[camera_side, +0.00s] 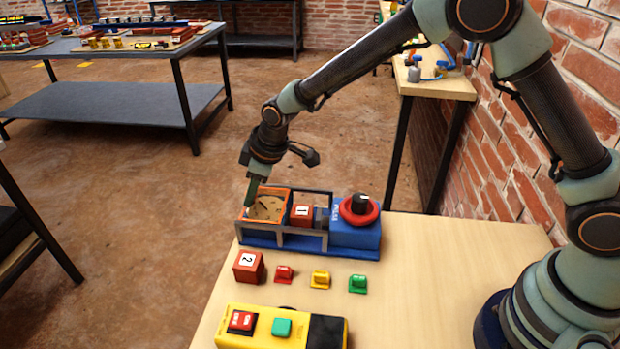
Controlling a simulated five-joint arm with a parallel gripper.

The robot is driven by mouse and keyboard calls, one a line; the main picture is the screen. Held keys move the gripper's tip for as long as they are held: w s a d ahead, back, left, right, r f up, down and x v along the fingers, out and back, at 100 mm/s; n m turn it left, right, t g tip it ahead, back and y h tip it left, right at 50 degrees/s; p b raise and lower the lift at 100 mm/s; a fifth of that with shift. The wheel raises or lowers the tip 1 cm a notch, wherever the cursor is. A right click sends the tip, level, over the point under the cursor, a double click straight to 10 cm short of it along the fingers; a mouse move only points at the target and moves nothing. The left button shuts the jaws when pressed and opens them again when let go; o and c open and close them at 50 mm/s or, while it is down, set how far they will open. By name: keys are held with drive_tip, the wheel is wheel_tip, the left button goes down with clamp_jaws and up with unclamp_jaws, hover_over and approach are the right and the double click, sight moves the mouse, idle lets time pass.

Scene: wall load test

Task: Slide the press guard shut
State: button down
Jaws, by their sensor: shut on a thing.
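The press (357,232) is a blue block with a red ring and a black knob, at the right end of a blue base (305,247). Grey posts and rails stand along the base. The press guard (289,205), an orange-edged frame, is at the left end of the base, away from the press. A red block marked 1 (301,215) sits between guard and press. My gripper (250,198) reaches down to the guard's left edge and is shut on it; the fingertips are small and the exact grip is hard to see.
In front lie a red block marked 2 (248,266), small red (284,274), yellow (320,279) and green (358,284) pieces, and a yellow box with red and green buttons (262,325). The tabletop (440,270) right of the press is clear. A brick wall stands at right.

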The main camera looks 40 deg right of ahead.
sight(286, 203)
drive_tip(key=shift+d+r, duration=0.1)
drive_tip(key=shift+d, duration=0.05)
drive_tip(key=shift+s+d, duration=2.75)
drive_tip(key=shift+d, duration=0.2)
drive_tip(key=c, duration=0.8)
unclamp_jaws()
drive_tip(key=shift+o, duration=0.6)
drive_tip(key=shift+s, duration=0.1)
drive_tip(key=shift+s, duration=0.1)
